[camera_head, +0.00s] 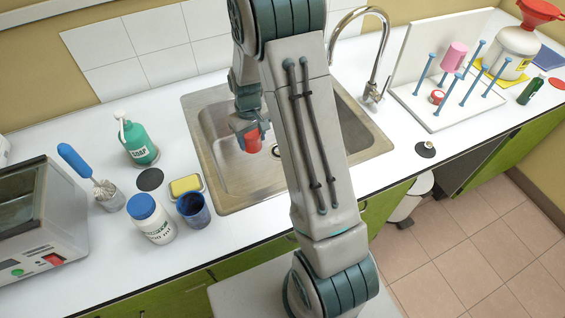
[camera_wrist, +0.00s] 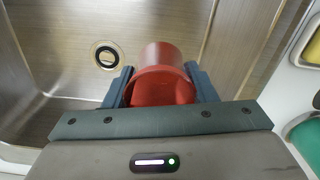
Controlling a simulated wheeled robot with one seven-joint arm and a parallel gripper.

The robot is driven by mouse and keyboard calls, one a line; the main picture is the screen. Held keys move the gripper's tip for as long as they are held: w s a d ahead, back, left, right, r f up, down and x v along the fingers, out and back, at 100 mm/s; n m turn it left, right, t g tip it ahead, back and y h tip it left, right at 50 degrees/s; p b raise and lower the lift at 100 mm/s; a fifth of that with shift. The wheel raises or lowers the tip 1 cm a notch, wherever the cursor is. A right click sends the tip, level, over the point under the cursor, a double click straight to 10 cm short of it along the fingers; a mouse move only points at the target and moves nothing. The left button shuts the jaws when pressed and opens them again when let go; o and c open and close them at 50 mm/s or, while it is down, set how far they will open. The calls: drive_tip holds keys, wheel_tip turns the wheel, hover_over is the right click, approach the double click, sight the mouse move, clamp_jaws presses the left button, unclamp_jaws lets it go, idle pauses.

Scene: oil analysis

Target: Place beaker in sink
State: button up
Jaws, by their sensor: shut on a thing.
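A red beaker (camera_head: 253,143) is between the fingers of my gripper (camera_head: 250,130), over the sink. In the wrist view the beaker (camera_wrist: 163,82) sits between the two dark fingers of my gripper (camera_wrist: 162,88), which is shut on it. The metal sink (camera_head: 226,172) is set into the white counter, and my arm covers part of it in the head view. The wrist view shows the sink floor (camera_wrist: 62,70) and the round drain (camera_wrist: 106,57) beyond the beaker. I cannot tell whether the beaker touches the sink floor.
A chrome faucet (camera_head: 383,50) stands behind the sink, with a white peg rack (camera_head: 440,118) to its right. Left of the sink are a green soap bottle (camera_head: 140,148), a yellow sponge (camera_head: 185,185), a blue cup (camera_head: 194,210) and a blue-lidded jar (camera_head: 152,222).

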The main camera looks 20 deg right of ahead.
drive_tip(key=w+d+f+n+b, duration=0.4)
drive_tip(key=d+f+n+b, duration=0.3)
drive_tip(key=b, duration=1)
drive_tip(key=w+a+f, duration=0.2)
drive_tip(key=a, duration=0.1)
drive_tip(key=w+a+f, duration=0.2)
drive_tip(key=w, duration=0.1)
drive_tip(key=w+a+f, duration=0.2)
drive_tip(key=a, duration=0.1)
drive_tip(key=shift+w+a+f, duration=0.25)
drive_tip(key=shift+a+f, duration=0.05)
drive_tip(key=shift+f, duration=2.1)
drive_tip(key=shift+f+b, duration=0.2)
drive_tip(key=shift+b, duration=0.15)
drive_tip(key=o, duration=1)
drive_tip(key=shift+c, duration=0.2)
drive_tip(key=shift+r, duration=0.1)
